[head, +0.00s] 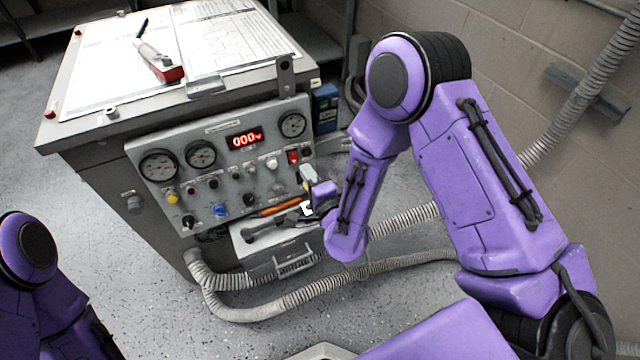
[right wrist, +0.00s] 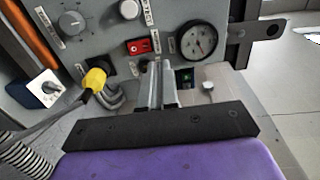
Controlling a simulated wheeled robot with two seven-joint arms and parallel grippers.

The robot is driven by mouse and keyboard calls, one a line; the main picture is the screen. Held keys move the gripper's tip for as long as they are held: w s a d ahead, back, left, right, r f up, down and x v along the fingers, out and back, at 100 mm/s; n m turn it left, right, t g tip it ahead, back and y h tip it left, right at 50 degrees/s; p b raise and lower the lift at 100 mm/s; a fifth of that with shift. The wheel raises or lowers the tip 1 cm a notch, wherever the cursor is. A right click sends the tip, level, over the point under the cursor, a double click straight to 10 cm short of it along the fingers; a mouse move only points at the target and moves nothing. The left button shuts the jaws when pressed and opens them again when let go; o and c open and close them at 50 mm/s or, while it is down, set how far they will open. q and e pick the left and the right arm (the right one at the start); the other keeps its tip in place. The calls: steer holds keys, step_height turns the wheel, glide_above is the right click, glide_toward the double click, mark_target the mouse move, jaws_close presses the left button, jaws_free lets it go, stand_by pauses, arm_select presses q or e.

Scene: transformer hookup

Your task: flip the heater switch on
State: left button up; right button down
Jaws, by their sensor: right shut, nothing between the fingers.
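The grey control panel (head: 225,165) stands on the front of the cabinet. A red rocker switch (head: 293,156) sits below its right gauge; it also shows in the right wrist view (right wrist: 138,46). A small switch with a green mark (right wrist: 187,77) sits right of my fingertips in that view. I cannot read which switch is the heater's. My right gripper (head: 307,174) is shut and empty in front of the panel's lower right part. Its fingers (right wrist: 157,72) point at the panel between the two switches; contact cannot be told. My left gripper is out of view.
A yellow plug (right wrist: 95,79) with a grey cable is beside the fingers. An orange bar (head: 282,206) lies on a light box (head: 262,238) below the panel. Papers (head: 130,55) lie on the cabinet top. Ribbed hoses (head: 300,296) run along the floor.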

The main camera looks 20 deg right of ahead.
steer(key=s, duration=0.2)
steer(key=s+r, duration=0.1)
steer(key=s, duration=0.2)
steer(key=shift+s+r, duration=0.15)
steer(key=shift+r, duration=0.05)
steer(key=s+d+f+n+g+h+p, duration=0.2)
steer(key=s+d+f+n+g+p, duration=0.3)
steer(key=s+f+n+g, duration=0.5)
steer(key=s+d+f+g+p, duration=0.1)
steer(key=s+d+f+g, duration=0.1)
steer(key=s, duration=0.5)
steer(key=s+d+f+n+g+h+p, duration=0.1)
steer(key=s+d+f, duration=0.1)
steer(key=s+d, duration=0.3)
steer(key=shift+s+d+f+g+h+p, duration=0.15)
steer(key=shift+s+f+g+h+p, duration=0.2)
steer(key=shift+s, duration=0.9)
